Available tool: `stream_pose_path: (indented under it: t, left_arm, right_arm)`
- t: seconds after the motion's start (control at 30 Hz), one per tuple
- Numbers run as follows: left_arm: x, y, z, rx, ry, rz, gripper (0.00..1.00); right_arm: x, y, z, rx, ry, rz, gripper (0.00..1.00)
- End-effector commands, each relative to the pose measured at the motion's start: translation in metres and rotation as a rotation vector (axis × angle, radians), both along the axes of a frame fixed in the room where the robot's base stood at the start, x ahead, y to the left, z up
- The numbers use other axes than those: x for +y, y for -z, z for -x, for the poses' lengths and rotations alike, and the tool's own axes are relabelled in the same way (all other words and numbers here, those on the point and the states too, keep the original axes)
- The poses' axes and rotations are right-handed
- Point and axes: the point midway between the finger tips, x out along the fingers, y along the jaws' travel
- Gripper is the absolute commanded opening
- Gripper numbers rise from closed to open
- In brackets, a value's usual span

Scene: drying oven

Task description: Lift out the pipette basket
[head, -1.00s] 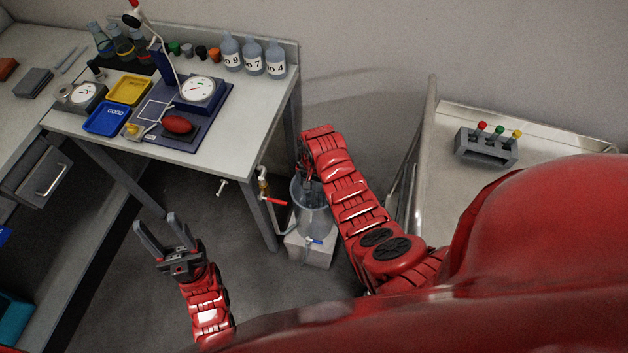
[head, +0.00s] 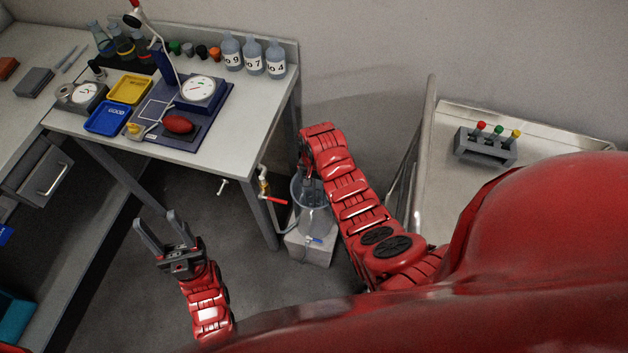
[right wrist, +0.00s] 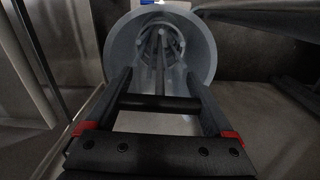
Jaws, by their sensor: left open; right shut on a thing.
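The pipette basket (right wrist: 160,47) shows in the right wrist view as a grey, barred frame inside a round, see-through washer cylinder (right wrist: 204,45). In the head view the cylinder (head: 318,219) stands upright on a white box, and the basket is largely hidden behind my right arm. My right gripper (head: 310,182) is over the cylinder's mouth. In the right wrist view its fingers (right wrist: 160,82) point down into the opening, shut on the basket's dark handle. My left gripper (head: 165,232) is open and empty over the floor at lower left.
A pipe with a red-handled valve (head: 270,199) is just left of the cylinder. The bench (head: 215,150) with scales and bottles is at left. A metal-edged table (head: 440,190) with a rack (head: 487,149) is at right.

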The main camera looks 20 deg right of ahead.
Motion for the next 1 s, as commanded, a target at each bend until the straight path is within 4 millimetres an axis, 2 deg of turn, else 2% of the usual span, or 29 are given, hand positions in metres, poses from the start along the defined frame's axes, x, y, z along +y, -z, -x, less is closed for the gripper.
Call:
stream_pose_path:
  t: [0.1,0.8,1.0]
  left_arm:
    - [0.0,-0.011,0.0,0.0,0.0,0.0,0.5]
    - [0.0,-0.047,0.0,0.0,0.0,0.0,0.5]
    - [0.0,-0.05,0.0,0.0,0.0,0.0,0.5]
  right_arm:
    - [0.0,-0.015,0.0,-0.001,0.0,0.0,0.02]
    - [0.0,-0.075,-0.001,-0.004,0.0,0.0,0.02]
    - [0.0,-0.081,-0.001,-0.005,0.0,0.0,0.02]
